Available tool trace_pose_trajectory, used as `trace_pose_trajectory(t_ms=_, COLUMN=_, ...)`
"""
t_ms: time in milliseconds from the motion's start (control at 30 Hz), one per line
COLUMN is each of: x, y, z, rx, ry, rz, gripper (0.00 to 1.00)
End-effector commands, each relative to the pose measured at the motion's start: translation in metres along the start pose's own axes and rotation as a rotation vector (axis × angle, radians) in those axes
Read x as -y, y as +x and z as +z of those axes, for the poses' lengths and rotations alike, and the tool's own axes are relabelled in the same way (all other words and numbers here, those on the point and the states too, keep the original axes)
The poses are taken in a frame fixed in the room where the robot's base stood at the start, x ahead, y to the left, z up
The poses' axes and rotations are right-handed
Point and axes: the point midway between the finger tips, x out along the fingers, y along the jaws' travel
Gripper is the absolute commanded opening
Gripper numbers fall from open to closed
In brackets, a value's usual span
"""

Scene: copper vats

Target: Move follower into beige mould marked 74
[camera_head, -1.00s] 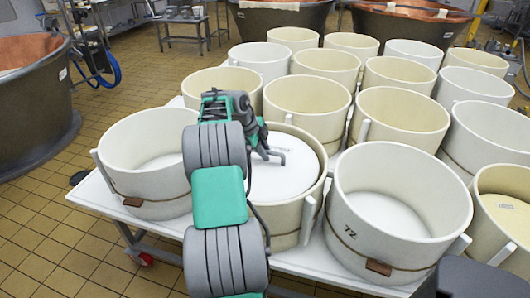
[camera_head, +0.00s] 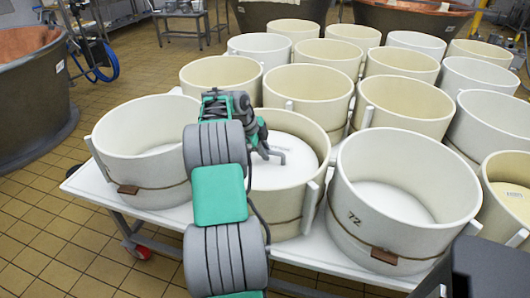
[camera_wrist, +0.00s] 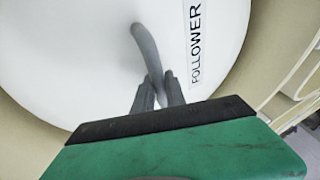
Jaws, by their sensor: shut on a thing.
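The follower (camera_head: 300,165) is a white round disc with a grey bent handle (camera_wrist: 146,45). The wrist view shows the word FOLLOWER on its face. My gripper (camera_wrist: 160,88) is shut on the handle, and in the head view the gripper (camera_head: 266,151) is over the disc's middle. The disc lies within the outline of a beige mould (camera_head: 292,205) in the front row, and beige wall shows around the disc in the wrist view. I cannot tell how deep it sits or whether it touches the wall. My arm hides the mould's left front, and no number on it shows.
Several beige and white moulds crowd behind on the white table (camera_head: 92,186). Copper vats (camera_head: 35,85) stand beyond; tiled floor is open at left.

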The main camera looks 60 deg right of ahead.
Motion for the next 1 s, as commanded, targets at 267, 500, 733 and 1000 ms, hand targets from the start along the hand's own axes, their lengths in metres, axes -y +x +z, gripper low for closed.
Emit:
trace_pose_trajectory(t_ms=267, x=0.0027, y=-0.0033, z=-0.0006, rx=0.002, ry=0.003, rz=-0.007, gripper=0.0)
trace_pose_trajectory(t_ms=500, x=0.0023, y=-0.0021, z=-0.0003, rx=0.002, ry=0.003, rz=-0.007, gripper=0.0)
trace_pose_trajectory(t_ms=733, x=0.0015, y=0.0005, z=0.0006, rx=0.002, ry=0.003, rz=-0.007, gripper=0.0)
trace_pose_trajectory(t_ms=1000, x=0.0006, y=0.0034, z=0.0015, rx=0.002, ry=0.003, rz=-0.007, gripper=0.0)
